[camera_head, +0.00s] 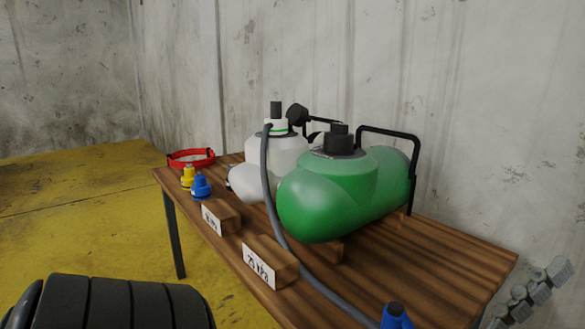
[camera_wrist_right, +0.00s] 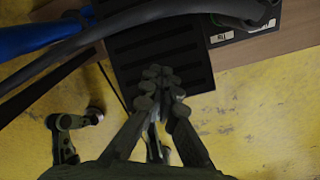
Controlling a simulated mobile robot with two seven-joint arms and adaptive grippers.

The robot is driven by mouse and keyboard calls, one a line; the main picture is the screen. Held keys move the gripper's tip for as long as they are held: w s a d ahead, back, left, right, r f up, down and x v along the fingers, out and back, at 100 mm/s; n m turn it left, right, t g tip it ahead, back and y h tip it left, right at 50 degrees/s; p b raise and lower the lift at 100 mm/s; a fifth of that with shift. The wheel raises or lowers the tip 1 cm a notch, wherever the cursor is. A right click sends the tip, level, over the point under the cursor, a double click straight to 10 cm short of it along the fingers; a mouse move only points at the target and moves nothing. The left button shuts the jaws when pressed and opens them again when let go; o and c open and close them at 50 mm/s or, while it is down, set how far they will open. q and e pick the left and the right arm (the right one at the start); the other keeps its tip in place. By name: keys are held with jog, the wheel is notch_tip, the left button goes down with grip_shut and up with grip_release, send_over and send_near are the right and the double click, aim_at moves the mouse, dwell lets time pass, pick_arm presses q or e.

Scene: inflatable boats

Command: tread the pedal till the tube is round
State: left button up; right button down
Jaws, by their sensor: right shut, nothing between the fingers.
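My right gripper (camera_wrist_right: 157,75) is shut and empty, its fingertips together over the dark ribbed pedal plate (camera_wrist_right: 182,58) in the right wrist view. I cannot tell whether they touch it. Grey finger segments (camera_head: 532,292) show at the lower right of the head view, likely the same gripper. The pedal is not clearly visible there. A dark, rounded, segmented shape (camera_head: 110,302) fills the lower left of the head view; I cannot tell whether it is the tube. My left gripper is not in view.
A wooden table (camera_head: 440,255) holds a green tank (camera_head: 335,195), a white tank (camera_head: 285,155), labelled blocks (camera_head: 270,262), a red ring (camera_head: 190,158) and yellow (camera_head: 187,177) and blue (camera_head: 201,186) fittings. A grey hose (camera_head: 268,190) crosses it. Yellow floor (camera_head: 70,210) lies open at left.

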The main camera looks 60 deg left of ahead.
notch_tip(320, 180, down, 7)
jog(key=b, duration=0.3)
jog(key=shift+f, duration=0.2)
notch_tip(320, 180, up, 8)
jog(key=p, duration=0.9)
jog(key=shift+s+r, duration=0.1)
jog(key=shift+r, duration=0.1)
jog(key=shift+f, duration=0.15)
jog(key=shift+f, duration=0.1)
